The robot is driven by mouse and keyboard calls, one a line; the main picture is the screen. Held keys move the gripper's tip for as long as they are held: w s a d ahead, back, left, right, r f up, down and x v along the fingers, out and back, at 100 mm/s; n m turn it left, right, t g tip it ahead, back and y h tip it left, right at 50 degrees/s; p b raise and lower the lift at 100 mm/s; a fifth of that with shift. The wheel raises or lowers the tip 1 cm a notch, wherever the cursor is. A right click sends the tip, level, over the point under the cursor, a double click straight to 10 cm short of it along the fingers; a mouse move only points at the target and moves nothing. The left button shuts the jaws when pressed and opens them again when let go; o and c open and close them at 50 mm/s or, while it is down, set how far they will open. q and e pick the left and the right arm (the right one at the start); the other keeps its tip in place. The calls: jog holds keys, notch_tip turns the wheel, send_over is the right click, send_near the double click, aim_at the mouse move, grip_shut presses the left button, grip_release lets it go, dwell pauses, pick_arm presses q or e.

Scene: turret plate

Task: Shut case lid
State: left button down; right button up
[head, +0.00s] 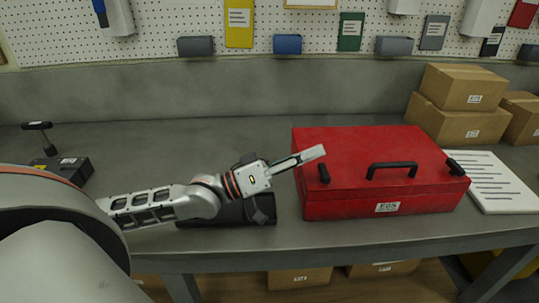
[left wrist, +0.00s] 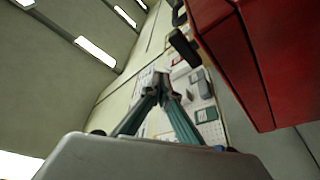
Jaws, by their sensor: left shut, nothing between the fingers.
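The red case (head: 385,147) stands on the grey workbench with its lid down. A black handle (head: 391,167) and two black latches, left (head: 323,173) and right (head: 455,167), show at its front edge; the latches appear to stick up. My left gripper (head: 314,153) is shut and empty, its fingers pointing right over the lid's front left part, close to the left latch. I cannot tell whether it touches the case. In the left wrist view the shut fingers (left wrist: 161,85) show with the red case (left wrist: 240,50) to their right. My right gripper is not in view.
A dark object (head: 240,210) lies partly hidden behind my left arm. A black box (head: 65,170) is at the left. Cardboard boxes (head: 455,105) and a printed white sheet (head: 488,182) are right of the case. Bins hang on the pegboard behind. The bench's back middle is clear.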

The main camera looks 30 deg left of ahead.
pick_arm(q)
jog(key=w+a+b+v, duration=0.1)
jog(key=v, duration=0.8)
jog(key=shift+a, duration=0.5)
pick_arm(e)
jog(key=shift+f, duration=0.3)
pick_arm(q)
jog(key=shift+s+f, duration=0.1)
